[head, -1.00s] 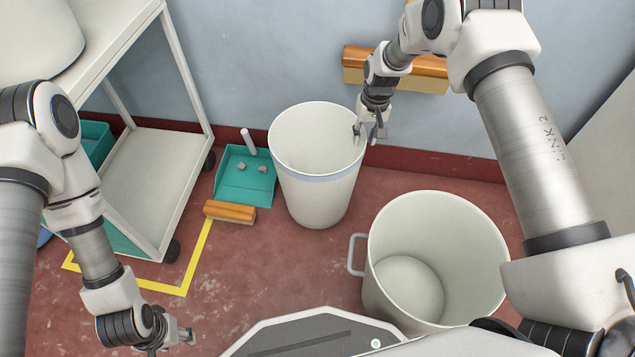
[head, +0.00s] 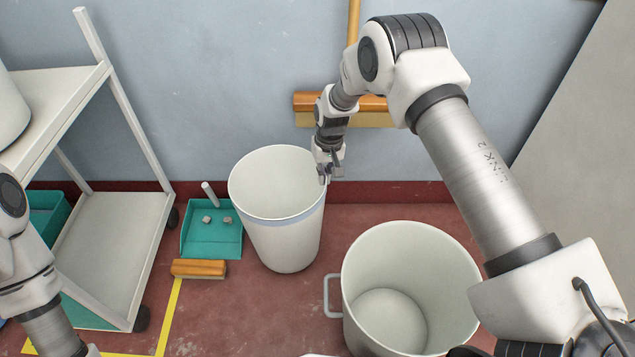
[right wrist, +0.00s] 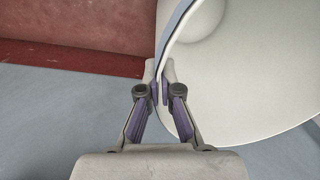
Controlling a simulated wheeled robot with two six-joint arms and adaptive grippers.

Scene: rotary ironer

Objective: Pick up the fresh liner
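A tall white bin (head: 285,240) with a pale blue band below its rim stands on the red floor, left of centre. It looks empty inside. My right gripper (head: 326,176) is at the bin's right rim. In the right wrist view, the fingers (right wrist: 160,80) are close together with the rim of the bin (right wrist: 240,80) between them, one outside and one inside. I cannot make out a separate fresh liner in either view. My left arm is at the lower left; its gripper is outside the frame.
A large one-handled pot (head: 448,250) stands open and empty at front right. A teal dustpan (head: 208,243) holding small grey bits and an orange brush head (head: 199,268) lie left of the bin. A white shelf cart (head: 125,225) stands farther left.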

